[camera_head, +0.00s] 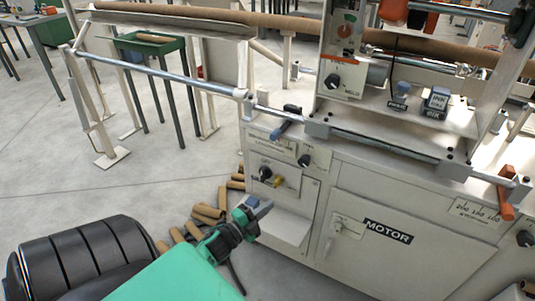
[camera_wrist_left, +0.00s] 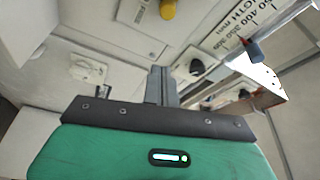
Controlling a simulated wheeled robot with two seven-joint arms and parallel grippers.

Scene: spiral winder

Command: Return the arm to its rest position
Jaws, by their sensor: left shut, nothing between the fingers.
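My left arm is green and dark and reaches up from the bottom of the head view. Its gripper (camera_head: 259,207) is in front of the winder's cabinet (camera_head: 395,235), near the lower left of its front panel. I cannot tell the exact gap between them. In the left wrist view the gripper's grey fingers (camera_wrist_left: 161,86) are together with nothing between them, and the cabinet's panel with its knobs lies beyond. My right gripper is not in view.
Several brown cardboard tubes (camera_head: 208,212) lie on the floor beside the cabinet. A black ribbed object (camera_head: 82,255) is at the lower left. A metal rail with an orange handle (camera_head: 506,198) runs along the cabinet's front. A green table (camera_head: 148,42) stands behind. The floor at left is open.

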